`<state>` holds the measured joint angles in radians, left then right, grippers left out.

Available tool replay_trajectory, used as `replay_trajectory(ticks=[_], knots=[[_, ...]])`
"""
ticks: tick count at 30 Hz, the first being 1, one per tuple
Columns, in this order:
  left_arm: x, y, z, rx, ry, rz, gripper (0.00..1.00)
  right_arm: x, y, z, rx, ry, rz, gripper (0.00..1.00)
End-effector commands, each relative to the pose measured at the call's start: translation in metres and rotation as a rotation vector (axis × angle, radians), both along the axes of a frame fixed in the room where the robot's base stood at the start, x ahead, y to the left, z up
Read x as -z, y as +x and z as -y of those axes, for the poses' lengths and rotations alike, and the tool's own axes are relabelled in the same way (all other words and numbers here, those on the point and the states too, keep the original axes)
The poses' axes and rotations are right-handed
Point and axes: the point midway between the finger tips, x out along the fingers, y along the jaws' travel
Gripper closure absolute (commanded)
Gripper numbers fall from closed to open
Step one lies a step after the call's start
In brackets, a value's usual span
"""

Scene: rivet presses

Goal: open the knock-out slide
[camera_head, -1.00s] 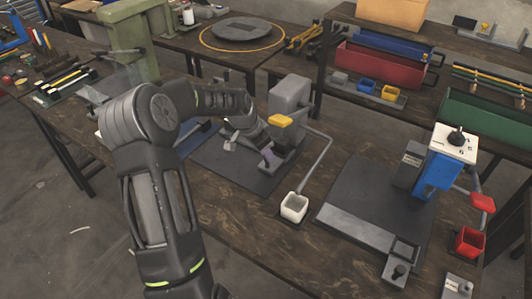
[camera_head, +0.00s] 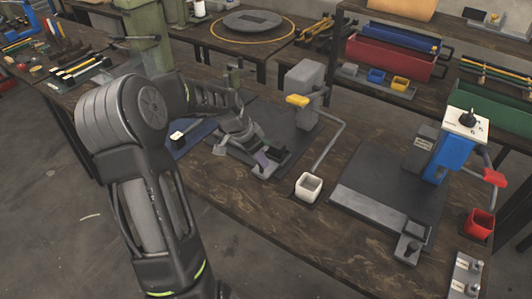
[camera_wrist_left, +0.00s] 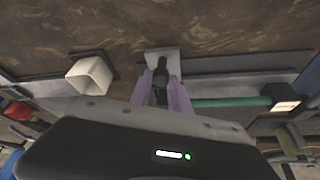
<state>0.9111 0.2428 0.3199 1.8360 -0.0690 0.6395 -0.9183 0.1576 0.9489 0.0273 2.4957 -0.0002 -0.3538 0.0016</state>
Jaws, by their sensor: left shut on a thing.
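The grey press (camera_head: 305,82) with a yellow-tipped lever stands on a dark base plate past my left arm. My left gripper (camera_head: 263,160) is low at the near edge of this press, by a grey bar and a small black block. In the left wrist view, the purple fingers of my left gripper (camera_wrist_left: 160,92) are shut on a dark knob (camera_wrist_left: 160,70). The knob stands on a small grey plate (camera_wrist_left: 163,54), which I take for the end of the knock-out slide. The fingers hide part of the knob. My right gripper is out of view.
An open white box (camera_head: 308,187) stands right of the gripper. A blue press (camera_head: 437,160) with a red-tipped lever stands farther right, with a red box (camera_head: 479,223) beside it. A green column (camera_head: 148,35) is behind my left arm. Bare tabletop lies in front.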

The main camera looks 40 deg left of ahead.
Motion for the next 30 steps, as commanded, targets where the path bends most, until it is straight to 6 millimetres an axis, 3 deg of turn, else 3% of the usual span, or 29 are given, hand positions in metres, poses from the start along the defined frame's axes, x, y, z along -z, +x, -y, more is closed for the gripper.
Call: replay_trajectory(ticks=[10,11,18,30], knots=[[-0.0020,-0.0019,-0.0003,0.000,0.004,0.006,1.00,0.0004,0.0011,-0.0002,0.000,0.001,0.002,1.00],[-0.0020,-0.0019,-0.0003,0.000,0.004,0.006,0.76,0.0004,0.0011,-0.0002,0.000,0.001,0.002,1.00],[-0.0017,-0.0020,0.0000,-0.001,0.003,0.005,0.56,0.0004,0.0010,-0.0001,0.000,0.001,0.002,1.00],[-0.0088,-0.0046,-0.0014,-0.002,0.003,0.005,0.56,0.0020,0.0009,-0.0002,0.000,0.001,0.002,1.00]])
